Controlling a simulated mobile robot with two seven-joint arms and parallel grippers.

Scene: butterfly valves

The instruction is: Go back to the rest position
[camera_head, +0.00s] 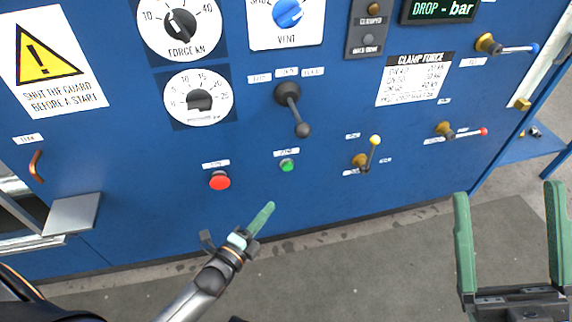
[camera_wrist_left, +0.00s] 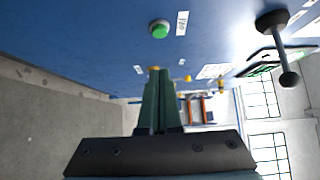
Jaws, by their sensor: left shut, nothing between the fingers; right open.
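My left gripper (camera_head: 262,217) is in front of the lower part of the blue panel, below the green button (camera_head: 287,165) and apart from it. Its green fingers are shut with nothing between them; they also show closed together in the left wrist view (camera_wrist_left: 156,75). The green button also shows in the left wrist view (camera_wrist_left: 159,29). My right gripper (camera_head: 508,198) is at the lower right of the head view. Its two green fingers stand wide apart and empty, over the grey floor.
The blue panel (camera_head: 130,200) carries a red button (camera_head: 220,180), a black ball-ended lever (camera_head: 290,105), a yellow-handled valve (camera_head: 365,157) and a red-handled valve (camera_head: 455,131). A grey ledge (camera_head: 72,214) juts out at left. The floor (camera_head: 360,270) before the panel is clear.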

